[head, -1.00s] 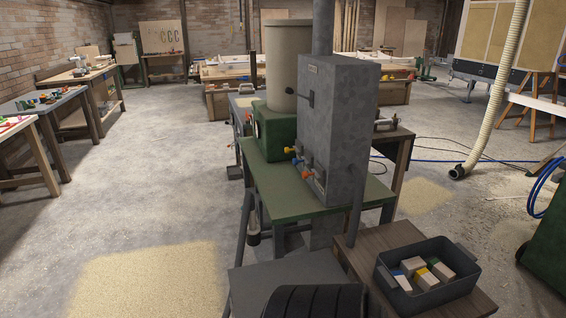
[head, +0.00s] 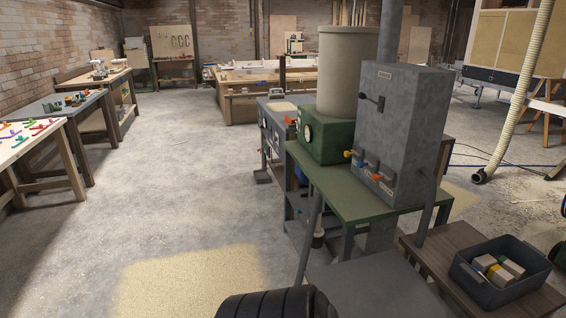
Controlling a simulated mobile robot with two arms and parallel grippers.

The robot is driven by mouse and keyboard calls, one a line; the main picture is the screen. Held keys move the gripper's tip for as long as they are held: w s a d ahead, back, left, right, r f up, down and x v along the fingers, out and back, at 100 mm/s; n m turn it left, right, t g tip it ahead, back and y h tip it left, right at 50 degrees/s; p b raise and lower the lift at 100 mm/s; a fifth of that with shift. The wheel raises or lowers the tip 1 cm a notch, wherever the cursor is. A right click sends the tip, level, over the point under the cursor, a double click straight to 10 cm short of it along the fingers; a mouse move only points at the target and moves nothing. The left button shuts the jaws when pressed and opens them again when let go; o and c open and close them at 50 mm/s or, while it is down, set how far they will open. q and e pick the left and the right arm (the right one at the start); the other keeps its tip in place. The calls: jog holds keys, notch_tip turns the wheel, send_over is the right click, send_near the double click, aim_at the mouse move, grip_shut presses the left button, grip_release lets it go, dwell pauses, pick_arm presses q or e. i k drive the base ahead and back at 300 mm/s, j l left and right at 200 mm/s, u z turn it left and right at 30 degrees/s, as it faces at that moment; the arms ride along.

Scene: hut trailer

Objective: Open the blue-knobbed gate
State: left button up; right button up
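A grey metal cabinet (head: 402,130) stands on a green-topped table (head: 350,200) right of centre in the head view. Low on its left face is a row of small coloured knobs. The blue knob (head: 357,160) shows small beside the yellow one. It is too small to tell how its gate stands. Neither of my grippers is in view.
A beige drum on a green base (head: 326,140) stands behind the cabinet. A dark bin of blocks (head: 480,291) sits on a brown side table at lower right. Workbenches (head: 65,107) line the left. The floor (head: 190,170) between is clear, with a sawdust patch (head: 185,285).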

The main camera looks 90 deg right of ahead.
aim_at(360, 164)
jog(key=i+z, duration=0.15)
jog(key=z, duration=0.2)
jog(key=i+z, duration=0.2)
jog(key=z, duration=0.15)
jog(key=i+z, duration=0.15)
jog(key=z, duration=0.2)
jog(key=i+l+z, duration=0.25)
jog(key=i+z, duration=1.1)
jog(key=z, duration=0.15)
jog(key=i+l+z, duration=0.15)
jog(key=i+z, duration=0.2)
jog(key=z, duration=0.15)
jog(key=i+z, duration=0.35)
jog(key=z, duration=0.15)
jog(key=i+j+z, duration=0.15)
jog(key=i+z, duration=0.45)
jog(key=z, duration=1.25)
